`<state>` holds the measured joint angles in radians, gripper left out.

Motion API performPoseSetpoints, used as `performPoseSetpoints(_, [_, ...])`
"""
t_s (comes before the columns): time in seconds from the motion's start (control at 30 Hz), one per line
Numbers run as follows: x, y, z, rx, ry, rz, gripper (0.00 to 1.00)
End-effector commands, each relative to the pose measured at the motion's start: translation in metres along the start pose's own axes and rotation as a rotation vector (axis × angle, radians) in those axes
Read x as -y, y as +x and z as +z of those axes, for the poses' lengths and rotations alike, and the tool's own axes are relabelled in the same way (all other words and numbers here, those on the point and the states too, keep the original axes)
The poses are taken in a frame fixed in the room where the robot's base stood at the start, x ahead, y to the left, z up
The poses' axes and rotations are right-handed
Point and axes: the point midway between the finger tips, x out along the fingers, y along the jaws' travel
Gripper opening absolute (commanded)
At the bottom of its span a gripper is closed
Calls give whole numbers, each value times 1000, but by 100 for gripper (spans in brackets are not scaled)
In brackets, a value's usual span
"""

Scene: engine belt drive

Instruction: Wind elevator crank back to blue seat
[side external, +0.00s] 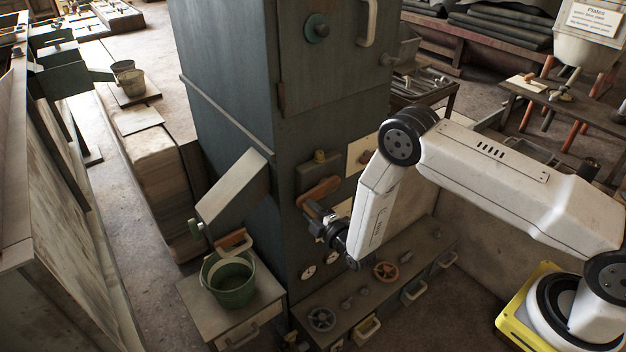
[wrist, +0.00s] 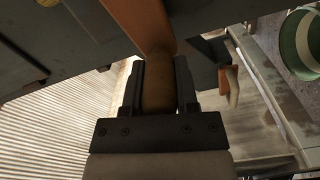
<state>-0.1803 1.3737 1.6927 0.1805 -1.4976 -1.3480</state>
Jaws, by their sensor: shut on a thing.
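The orange crank (side external: 318,192) is on the front of the tall dark blue-grey cabinet, slanting from upper right to lower left. Its arm also shows at the top of the wrist view (wrist: 148,25). My gripper (side external: 313,209) is at the crank's lower left end. In the wrist view my gripper (wrist: 159,85) is shut on the crank's brown handle (wrist: 158,88), one finger on each side. I cannot make out a blue seat in either view.
A sloped chute (side external: 233,186) juts from the cabinet's left side above a green bucket (side external: 229,283) on a small stand. Below the crank, a shelf (side external: 350,298) carries handwheels and knobs. A pale plate (side external: 362,152) is close to the right of the crank.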

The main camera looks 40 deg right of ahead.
Motion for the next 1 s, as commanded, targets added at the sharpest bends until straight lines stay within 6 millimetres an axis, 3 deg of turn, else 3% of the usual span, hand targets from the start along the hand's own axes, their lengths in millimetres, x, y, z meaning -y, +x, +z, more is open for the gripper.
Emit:
performPoseSetpoints(0.4, [3,-1,1,0,-11,-6,0])
performPoseSetpoints(0.43, [3,-1,1,0,-11,-6,44])
performPoseSetpoints(0.53, [2,-1,1,1,-10,-5,73])
performPoseSetpoints(1.0, [1,-4,0,0,-9,-1,73])
